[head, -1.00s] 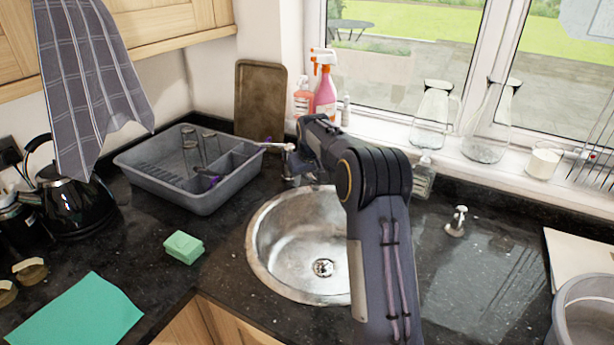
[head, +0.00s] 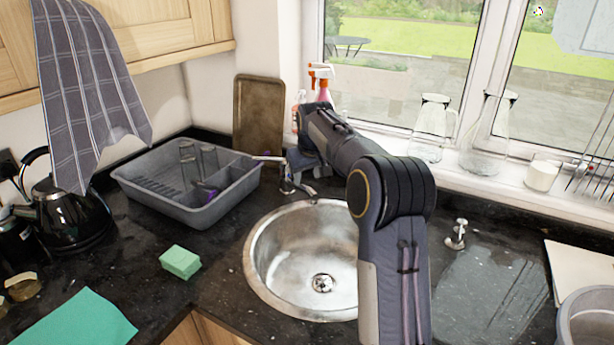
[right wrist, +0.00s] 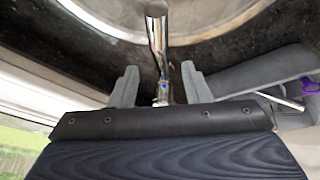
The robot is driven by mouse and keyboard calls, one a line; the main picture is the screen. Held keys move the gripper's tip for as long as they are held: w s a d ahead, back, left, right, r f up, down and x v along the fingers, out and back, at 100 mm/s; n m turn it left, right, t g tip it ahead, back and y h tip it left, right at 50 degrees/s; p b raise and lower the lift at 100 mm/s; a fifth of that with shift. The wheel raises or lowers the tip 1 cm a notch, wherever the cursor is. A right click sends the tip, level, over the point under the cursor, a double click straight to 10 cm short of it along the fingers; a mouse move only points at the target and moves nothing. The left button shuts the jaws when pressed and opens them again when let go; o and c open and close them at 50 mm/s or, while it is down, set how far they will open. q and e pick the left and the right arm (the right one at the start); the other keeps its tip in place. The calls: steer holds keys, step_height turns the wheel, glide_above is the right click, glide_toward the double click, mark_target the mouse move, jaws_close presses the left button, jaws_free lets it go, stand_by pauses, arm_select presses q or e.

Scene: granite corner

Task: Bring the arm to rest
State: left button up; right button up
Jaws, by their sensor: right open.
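My right arm reaches up from the bottom of the head view, bends at a dark elbow, and goes back over the far side of the sink. My right gripper (head: 298,172) is at its far end, pointing down by the sink's back left rim, partly hidden in the head view. In the right wrist view its two grey fingers (right wrist: 158,82) stand apart with nothing held. The chrome tap (right wrist: 157,38) shows beyond and between the fingers; I cannot tell whether they touch it. My left gripper is not in view.
The round steel sink (head: 285,268) is empty. A grey dish rack (head: 205,212) stands left of the gripper, with utensils in it. Spray bottles (head: 322,88) stand behind. Glass jugs (head: 432,130) line the sill. A green sponge (head: 180,262) lies on the counter.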

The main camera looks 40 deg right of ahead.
steer(key=s+a+r+t+y, duration=0.1)
steer(key=s+a+r+y, duration=0.1)
steer(key=s+a, duration=0.6)
steer(key=s+a+r+y, duration=0.2)
steer(key=s+a, duration=0.2)
steer(key=s, duration=0.8)
steer(key=s+a+f, duration=0.4)
steer(key=s+a, duration=0.2)
steer(key=s, duration=0.2)
steer(key=s+a+f+y, duration=0.1)
steer(key=s+a+f, duration=0.3)
steer(key=s, duration=0.5)
steer(key=shift+s+a+f+y, duration=0.3)
steer(key=shift+a+f, duration=0.05)
steer(key=shift+a, duration=0.5)
